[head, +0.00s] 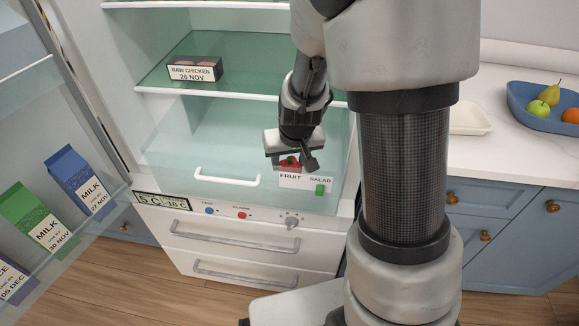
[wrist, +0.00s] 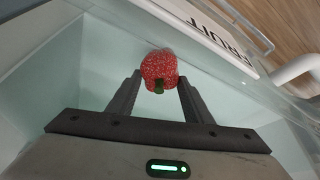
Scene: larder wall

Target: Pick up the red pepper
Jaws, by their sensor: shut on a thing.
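The red pepper (head: 289,162) is a small red thing with a green stem, between the fingers of my gripper (head: 292,165) in the head view. In the wrist view the red pepper (wrist: 160,68) looks speckled red, with its dark green stem toward me. My gripper (wrist: 158,85) is shut on it, one dark finger on each side. They are at the clear-fronted fridge drawer, behind its front with the FRUIT SALAD label (head: 305,181). I cannot tell whether the pepper touches the drawer floor.
The open fridge door with milk cartons (head: 77,180) stands at the left. A raw chicken pack (head: 194,69) sits on the shelf (head: 150,92) above the drawer. A white drawer handle (head: 227,177) is at the front. A blue fruit tray (head: 520,100) and a white tray (head: 470,120) are on the right counter.

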